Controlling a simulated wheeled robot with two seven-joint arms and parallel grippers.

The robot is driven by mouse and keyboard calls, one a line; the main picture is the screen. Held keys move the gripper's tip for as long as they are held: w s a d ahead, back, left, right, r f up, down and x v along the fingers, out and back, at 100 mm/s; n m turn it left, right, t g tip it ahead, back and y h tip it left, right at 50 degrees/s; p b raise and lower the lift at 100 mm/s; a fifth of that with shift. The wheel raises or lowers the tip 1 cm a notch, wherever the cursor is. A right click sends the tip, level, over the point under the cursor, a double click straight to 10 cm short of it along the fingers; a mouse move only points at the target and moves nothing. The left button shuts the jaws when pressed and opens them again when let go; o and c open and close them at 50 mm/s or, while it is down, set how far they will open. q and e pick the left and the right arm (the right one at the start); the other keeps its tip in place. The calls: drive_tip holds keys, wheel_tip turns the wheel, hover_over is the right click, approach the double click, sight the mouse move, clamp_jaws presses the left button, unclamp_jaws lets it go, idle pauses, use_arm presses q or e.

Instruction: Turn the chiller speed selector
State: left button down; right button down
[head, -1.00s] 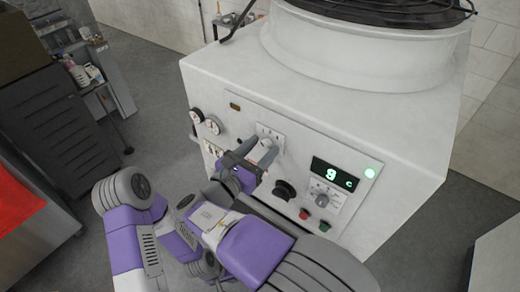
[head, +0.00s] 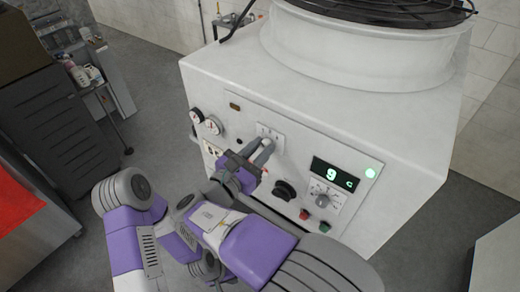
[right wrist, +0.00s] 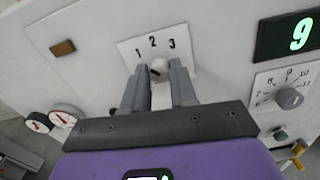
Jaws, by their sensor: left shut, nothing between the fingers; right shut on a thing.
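The chiller speed selector (right wrist: 158,66) is a small pale knob below the printed marks 1, 2 and 3 on a white plate (right wrist: 183,48). The plate also shows on the front panel in the head view (head: 272,132). My right gripper (right wrist: 161,72) has its two grey fingers on either side of the knob, shut on it. In the head view my right gripper (head: 263,147) reaches up to the plate and partly covers the knob. The knob's pointer direction is hard to read. I cannot make out my left gripper's fingers in either view.
Right of the selector are a green display (head: 334,174) reading 9, a dial (head: 322,200), a black knob (head: 285,191) and red and green buttons. Two round gauges (head: 212,126) sit to the left. A shelf with bottles (head: 88,74) stands far left.

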drive_tip(key=m+b, duration=0.1)
drive_tip(key=m, duration=0.3)
drive_tip(key=shift+f+b, duration=0.15)
drive_tip(key=shift+b, duration=0.25)
drive_tip(key=m+b, duration=0.2)
drive_tip(key=m, duration=0.1)
drive_tip(key=shift+f+m+b, duration=0.1)
drive_tip(key=shift+m+b, duration=0.25)
drive_tip(key=shift+m, duration=0.05)
drive_tip(key=m+b, duration=0.5)
drive_tip(key=m, duration=0.1)
drive_tip(key=shift+b, duration=0.4)
drive_tip(key=shift+m+b, duration=1.4)
drive_tip(key=shift+m, duration=0.1)
drive_tip(key=shift+r, duration=0.2)
drive_tip(key=c, duration=0.9)
unclamp_jaws()
